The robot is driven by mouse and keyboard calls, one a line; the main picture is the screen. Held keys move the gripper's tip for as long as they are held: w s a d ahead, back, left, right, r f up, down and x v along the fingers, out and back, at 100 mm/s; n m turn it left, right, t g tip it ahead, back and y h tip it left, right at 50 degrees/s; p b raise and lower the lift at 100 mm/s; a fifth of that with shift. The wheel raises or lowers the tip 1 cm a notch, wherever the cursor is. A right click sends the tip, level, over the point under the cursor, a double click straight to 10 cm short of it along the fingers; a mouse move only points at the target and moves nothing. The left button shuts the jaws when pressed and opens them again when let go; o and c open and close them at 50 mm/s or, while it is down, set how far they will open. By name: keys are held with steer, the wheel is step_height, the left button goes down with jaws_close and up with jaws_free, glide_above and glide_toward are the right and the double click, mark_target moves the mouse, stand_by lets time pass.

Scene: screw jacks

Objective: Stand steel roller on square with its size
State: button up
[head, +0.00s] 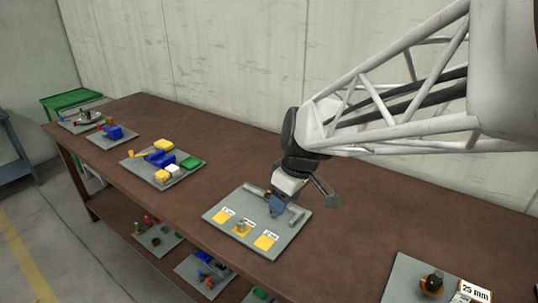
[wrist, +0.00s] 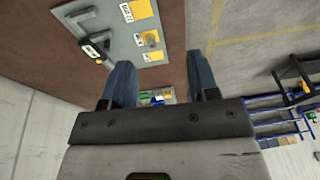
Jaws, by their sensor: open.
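A small steel roller (head: 241,227) stands upright on the middle one of three yellow squares on a grey plate (head: 215,215). The left square (head: 222,216) and the right square (head: 265,242) look empty. Each square has a white size label, too small to read surely. The roller also shows on the middle square in the wrist view (wrist: 150,39). My gripper (head: 275,208) is above the plate, behind and right of the roller. In the wrist view its two blue fingers (wrist: 162,75) are apart with nothing held between them.
Another plate with a dark part and a "25 mm" sign (head: 474,292) is at right. A plate of blue and yellow parts (head: 163,164) is at left. Brown bench between is clear.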

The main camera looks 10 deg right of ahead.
steer(key=s+d+r+m+h, duration=0.1)
steer(key=s+m, duration=0.3)
steer(key=s, duration=0.4)
steer(key=s+d+r+m+t+h, duration=0.1)
steer(key=s+d+r+m, duration=0.1)
steer(key=s+d+m, duration=0.2)
steer(key=shift+s+m+h, duration=0.3)
steer(key=shift+s+m, duration=0.2)
steer(key=shift+s, duration=1.4)
